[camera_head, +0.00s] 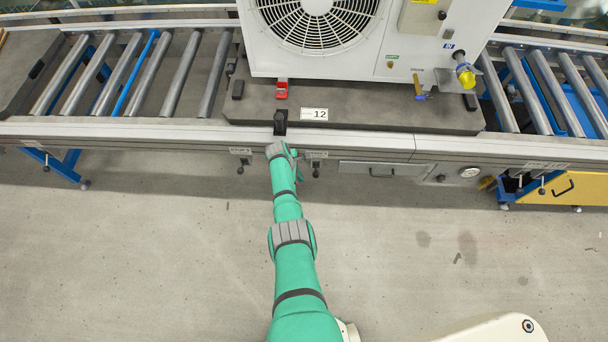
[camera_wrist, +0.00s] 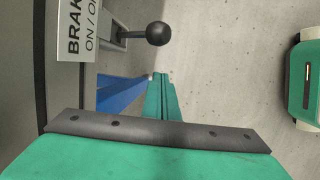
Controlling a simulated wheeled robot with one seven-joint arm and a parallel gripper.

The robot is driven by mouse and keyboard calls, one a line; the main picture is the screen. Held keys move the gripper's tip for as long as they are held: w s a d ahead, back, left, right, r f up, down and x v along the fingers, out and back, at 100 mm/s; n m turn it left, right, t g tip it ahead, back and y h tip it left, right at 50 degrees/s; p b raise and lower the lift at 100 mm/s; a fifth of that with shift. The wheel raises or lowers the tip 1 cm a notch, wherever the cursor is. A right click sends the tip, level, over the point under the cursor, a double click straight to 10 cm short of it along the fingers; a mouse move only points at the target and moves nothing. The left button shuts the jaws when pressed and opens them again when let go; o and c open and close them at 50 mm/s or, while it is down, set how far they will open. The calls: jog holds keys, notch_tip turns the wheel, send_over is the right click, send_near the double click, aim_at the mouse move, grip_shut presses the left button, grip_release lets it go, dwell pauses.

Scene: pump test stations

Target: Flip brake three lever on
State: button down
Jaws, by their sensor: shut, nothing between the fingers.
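A brake lever with a round black knob (camera_wrist: 158,33) sticks out from the front panel in the wrist view. Beside it is a white label (camera_wrist: 77,30) reading "BRAK… ON / O…", cut off, so its number cannot be read. My gripper (camera_wrist: 160,76) is shut and empty, its green fingertips a short way below the knob in that picture and apart from it. In the head view, my gripper (camera_head: 294,154) is at the conveyor front, between a lever on the left (camera_head: 240,169) and one on the right (camera_head: 316,171). Their labels are too small to read.
A white fan unit (camera_head: 365,35) stands on a dark pallet (camera_head: 400,115) marked 12 on the roller conveyor. More levers (camera_head: 542,190) are farther right. The floor in front is clear.

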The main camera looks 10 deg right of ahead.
notch_tip(320, 180, up, 10)
jog(key=w+a, duration=0.2)
jog(key=shift+w+f, duration=0.25)
jog(key=shift+w, duration=0.1)
dwell(0.4)
